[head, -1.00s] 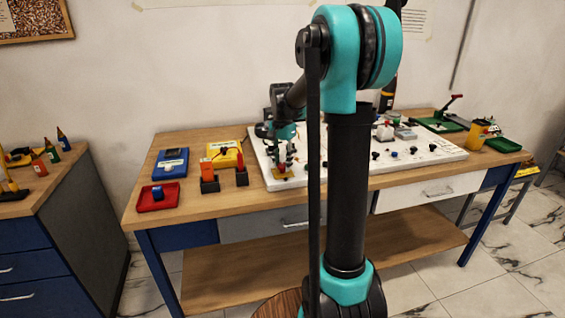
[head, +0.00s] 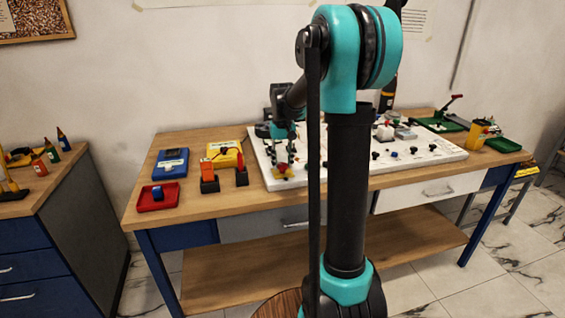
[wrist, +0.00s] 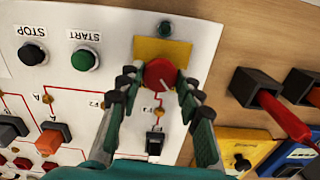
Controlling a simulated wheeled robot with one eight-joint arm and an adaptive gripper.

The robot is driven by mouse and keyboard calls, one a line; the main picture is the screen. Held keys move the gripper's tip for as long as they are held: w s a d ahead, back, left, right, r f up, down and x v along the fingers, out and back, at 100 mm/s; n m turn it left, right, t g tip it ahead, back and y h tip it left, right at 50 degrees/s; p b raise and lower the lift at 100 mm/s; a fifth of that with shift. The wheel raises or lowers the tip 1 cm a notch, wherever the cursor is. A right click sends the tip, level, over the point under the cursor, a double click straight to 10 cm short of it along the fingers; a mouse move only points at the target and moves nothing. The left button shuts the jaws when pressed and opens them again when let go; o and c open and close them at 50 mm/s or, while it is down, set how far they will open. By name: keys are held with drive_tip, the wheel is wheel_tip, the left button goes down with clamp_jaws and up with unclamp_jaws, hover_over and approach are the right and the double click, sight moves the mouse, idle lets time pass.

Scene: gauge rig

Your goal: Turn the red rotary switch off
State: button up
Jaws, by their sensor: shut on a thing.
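The red rotary switch (wrist: 159,73) is a round red knob on a yellow plate (wrist: 176,48) at the edge of the white panel. A pale mark shows on the knob, towards the lower right in the wrist view. My gripper (wrist: 159,78) is shut on the knob, one dark finger on each side. In the head view the red switch (head: 283,168) shows small at the panel's left front, with my gripper just over it; the fingers are too small there to make out clearly.
Near the knob are a green START button (wrist: 84,60), a black STOP button (wrist: 32,54) and a black toggle (wrist: 155,142). Red-and-black block holders (wrist: 256,90) stand on the wood beside the panel. A red tray (head: 158,196) and a blue box (head: 171,163) lie further left.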

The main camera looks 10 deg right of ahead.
sight(283, 164)
drive_tip(key=shift+n, duration=0.6)
drive_tip(key=o, duration=1.2)
drive_tip(key=shift+c, duration=0.2)
wheel_tip(283, 164, up, 12)
drive_tip(key=s+f+t, duration=0.1)
drive_tip(key=s+f, duration=0.6)
drive_tip(key=s, duration=0.2)
drive_tip(key=s+f+t, duration=0.1)
drive_tip(key=s+f, duration=0.7)
drive_tip(key=s, duration=0.1)
drive_tip(key=s+f+t, duration=0.2)
drive_tip(key=s+f, duration=0.6)
drive_tip(key=shift+s+a+f+m, duration=0.1)
drive_tip(key=shift+s+a+m, duration=0.2)
drive_tip(key=shift+s+a, duration=0.1)
drive_tip(key=shift+c, duration=0.2)
